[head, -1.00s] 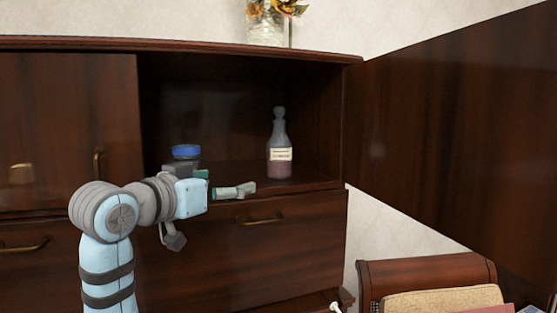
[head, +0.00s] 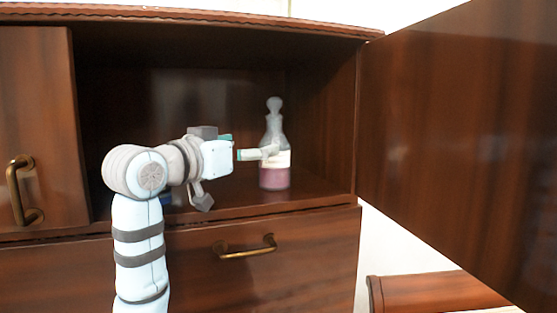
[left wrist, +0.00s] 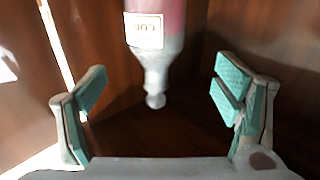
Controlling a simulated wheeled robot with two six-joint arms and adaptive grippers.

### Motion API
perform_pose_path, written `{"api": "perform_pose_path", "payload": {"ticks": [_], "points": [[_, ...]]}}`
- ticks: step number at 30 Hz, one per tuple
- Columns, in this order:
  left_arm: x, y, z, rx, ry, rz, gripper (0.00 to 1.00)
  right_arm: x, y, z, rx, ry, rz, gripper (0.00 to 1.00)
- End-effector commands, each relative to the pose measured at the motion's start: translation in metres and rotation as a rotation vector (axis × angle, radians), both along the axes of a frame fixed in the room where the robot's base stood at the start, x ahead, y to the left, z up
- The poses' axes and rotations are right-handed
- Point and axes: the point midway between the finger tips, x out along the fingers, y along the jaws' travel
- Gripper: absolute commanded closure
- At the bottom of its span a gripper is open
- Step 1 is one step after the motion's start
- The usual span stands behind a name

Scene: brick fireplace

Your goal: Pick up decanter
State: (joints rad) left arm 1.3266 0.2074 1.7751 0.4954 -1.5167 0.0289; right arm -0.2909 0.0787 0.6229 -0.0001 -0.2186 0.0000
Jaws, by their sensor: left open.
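The decanter (head: 275,180) is a clear glass bottle with a round stopper, a pale label and pink contents. It stands upright on the open cabinet shelf (head: 318,192), toward the right side. My left gripper (head: 262,153) is open at the shelf, and its fingers overlap the decanter's label and shoulder in the head view. In the left wrist view the decanter (left wrist: 157,60) appears upside down, between and beyond the spread fingers of the gripper (left wrist: 162,90). I cannot see either finger touching it. My right gripper is not in view.
An open cabinet door (head: 460,140) stands at the right. A closed door (head: 40,120) with a brass handle is at the left. A blue thing (head: 166,199) is mostly hidden behind my left arm. A drawer (head: 290,265) lies below the shelf.

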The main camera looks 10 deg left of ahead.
Motion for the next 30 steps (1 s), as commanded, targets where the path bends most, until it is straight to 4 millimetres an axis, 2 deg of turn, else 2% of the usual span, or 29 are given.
{"api": "perform_pose_path", "payload": {"ticks": [3,7,11,15,18,23,25,30], "points": [[0.028,-0.005,0.003,-0.001,0.003,0.007,0.17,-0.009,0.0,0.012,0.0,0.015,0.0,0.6],[0.048,-0.009,0.001,0.0,0.001,0.012,0.17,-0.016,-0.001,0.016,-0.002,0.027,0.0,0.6],[0.065,-0.018,-0.006,0.0,0.004,0.01,0.17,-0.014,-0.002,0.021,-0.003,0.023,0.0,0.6],[0.089,-0.03,-0.011,0.002,0.002,0.01,0.17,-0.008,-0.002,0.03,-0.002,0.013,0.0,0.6],[0.099,-0.033,-0.012,0.001,0.001,0.01,0.17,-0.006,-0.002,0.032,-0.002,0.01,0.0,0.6],[0.1,-0.034,-0.014,0.002,-0.001,0.009,0.17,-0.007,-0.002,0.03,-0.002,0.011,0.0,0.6],[0.1,-0.033,-0.014,0.002,-0.001,0.009,0.23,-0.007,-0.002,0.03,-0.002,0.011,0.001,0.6],[0.1,-0.034,-0.014,0.002,-0.001,0.009,0.5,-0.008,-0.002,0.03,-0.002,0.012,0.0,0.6]]}}
